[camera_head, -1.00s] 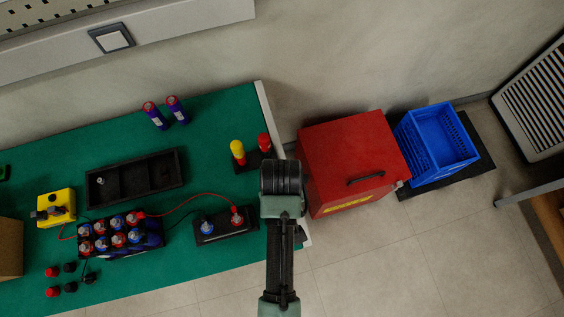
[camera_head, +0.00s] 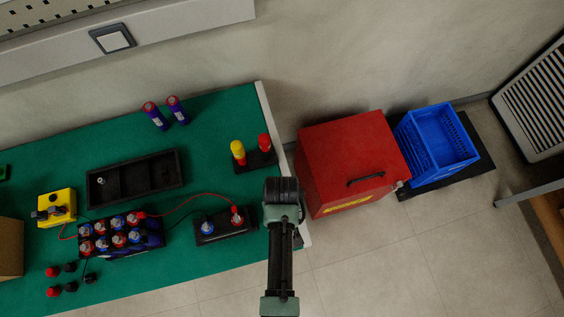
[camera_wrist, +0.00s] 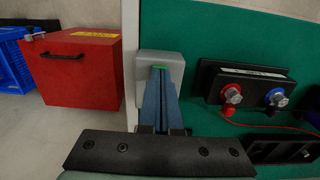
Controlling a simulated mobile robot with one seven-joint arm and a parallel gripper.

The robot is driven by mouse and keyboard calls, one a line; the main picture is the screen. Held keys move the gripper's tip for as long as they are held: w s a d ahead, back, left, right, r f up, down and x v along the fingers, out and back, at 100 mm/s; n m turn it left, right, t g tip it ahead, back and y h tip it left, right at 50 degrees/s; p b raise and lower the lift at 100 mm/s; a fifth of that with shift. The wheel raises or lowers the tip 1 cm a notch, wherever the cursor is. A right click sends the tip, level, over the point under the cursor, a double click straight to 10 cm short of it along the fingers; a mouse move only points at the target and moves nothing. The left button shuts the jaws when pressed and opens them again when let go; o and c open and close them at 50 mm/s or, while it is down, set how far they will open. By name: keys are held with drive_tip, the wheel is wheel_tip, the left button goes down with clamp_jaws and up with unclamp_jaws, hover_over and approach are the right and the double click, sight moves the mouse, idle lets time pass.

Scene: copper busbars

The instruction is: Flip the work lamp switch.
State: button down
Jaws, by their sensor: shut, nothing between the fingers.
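In the head view my arm hides the box and fingers. A white square plate in a grey frame (camera_head: 112,38) is on the wall ledge.
A red cabinet (camera_head: 350,150) stands right of the green bench (camera_head: 225,115), with a blue crate (camera_head: 440,145) beyond. A black terminal block (camera_head: 222,225) with red and blue terminals lies close to my arm. A red and yellow pair of posts (camera_head: 253,158) stands behind it.

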drive_tip(key=shift+s+f, duration=0.2)
drive_tip(key=shift+f, duration=0.05)
drive_tip(key=shift+s+d+p, duration=0.1)
drive_tip(key=shift+s+p, duration=0.15)
drive_tip(key=shift+p, duration=0.25)
drive_tip(key=shift+s+f, duration=0.2)
drive_tip(key=shift+f, duration=0.15)
drive_tip(key=shift+w, duration=0.15)
drive_tip(key=shift+w+a+r+b, duration=0.2)
drive_tip(key=shift+w+b, duration=0.1)
drive_tip(key=shift+w, duration=0.25)
drive_tip(key=shift+r, duration=0.1)
